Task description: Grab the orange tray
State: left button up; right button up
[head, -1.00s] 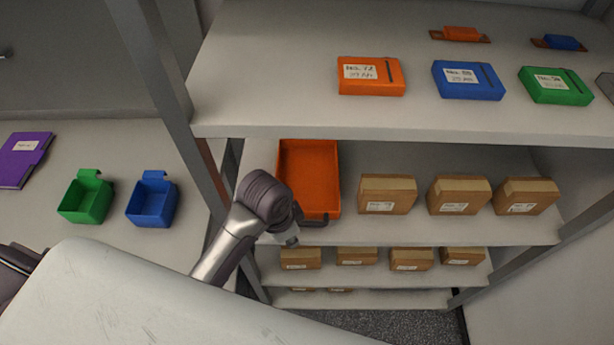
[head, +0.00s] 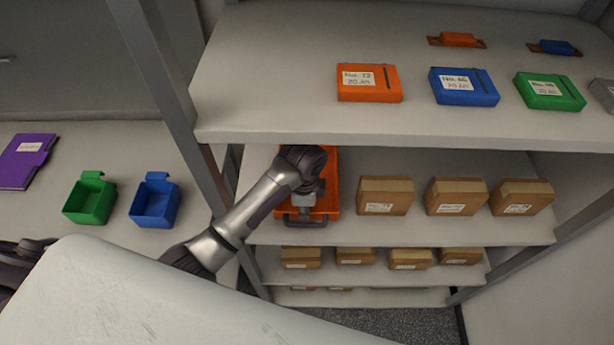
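The orange tray (head: 332,178) sits on the middle shelf at its left end, its dark handle (head: 305,222) at the front edge. In the head view my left arm reaches in from the lower left, and its wrist covers much of the tray. My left gripper (head: 303,204) points down at the tray's front part, just behind the handle. Its fingertips are mostly hidden, so I cannot tell whether it is open or touches the tray. My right gripper is not in view.
Cardboard boxes (head: 384,196) stand right of the tray. The upper shelf (head: 300,120) overhangs it, and a grey post (head: 165,90) stands at the left. Green (head: 89,201) and blue (head: 155,203) bins and a purple binder (head: 25,160) lie left of the post.

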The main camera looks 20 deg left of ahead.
pick_arm(q)
jog(key=shift+f, duration=1.1)
grip_shut()
jog(key=shift+w+r, duration=0.1)
